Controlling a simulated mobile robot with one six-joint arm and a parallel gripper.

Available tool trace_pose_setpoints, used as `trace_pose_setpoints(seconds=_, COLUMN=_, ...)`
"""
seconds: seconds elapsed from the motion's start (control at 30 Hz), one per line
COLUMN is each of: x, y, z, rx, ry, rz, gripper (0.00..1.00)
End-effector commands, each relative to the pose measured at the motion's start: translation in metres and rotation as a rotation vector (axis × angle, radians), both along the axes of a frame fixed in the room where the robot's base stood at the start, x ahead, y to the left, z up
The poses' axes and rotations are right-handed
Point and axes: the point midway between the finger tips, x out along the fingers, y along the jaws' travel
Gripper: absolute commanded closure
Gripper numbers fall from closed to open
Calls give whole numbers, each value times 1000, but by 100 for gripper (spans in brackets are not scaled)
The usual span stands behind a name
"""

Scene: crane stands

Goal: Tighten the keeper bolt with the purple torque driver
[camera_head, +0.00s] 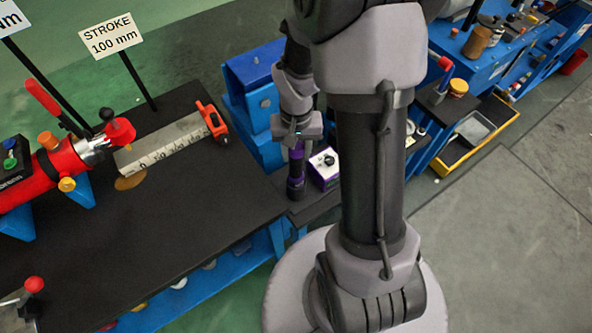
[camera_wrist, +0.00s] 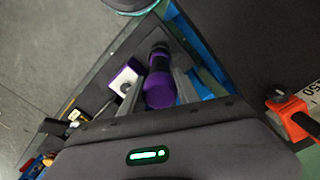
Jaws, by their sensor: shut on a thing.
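The purple torque driver (camera_head: 296,166) is upright, with a purple grip and a dark lower end. It also shows in the wrist view (camera_wrist: 160,90). My gripper (camera_head: 297,143) is shut on its upper part, with one finger on each side in the wrist view. The driver's lower end is at a narrow dark shelf; I cannot tell if it touches. A small purple box with a white top and black knob (camera_head: 324,163) stands just right of the driver; it also shows in the wrist view (camera_wrist: 123,78). I cannot make out the keeper bolt.
A black-topped bench (camera_head: 190,230) fills the left. It carries a red cylinder (camera_head: 45,178), a scale bar (camera_head: 160,145) with a red-orange clamp (camera_head: 213,122), and a "STROKE 100 mm" sign (camera_head: 110,36). A blue stand (camera_head: 255,75) is behind my gripper. A yellow-edged tray (camera_head: 473,131) is right.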

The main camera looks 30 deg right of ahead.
Motion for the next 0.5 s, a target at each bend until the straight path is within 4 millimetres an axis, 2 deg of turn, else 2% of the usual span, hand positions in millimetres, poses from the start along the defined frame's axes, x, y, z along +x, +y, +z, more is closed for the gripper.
trace_pose_setpoints(seconds=0.5, x=1, y=0, z=35, rx=-1, ry=-2, rz=1, gripper=100)
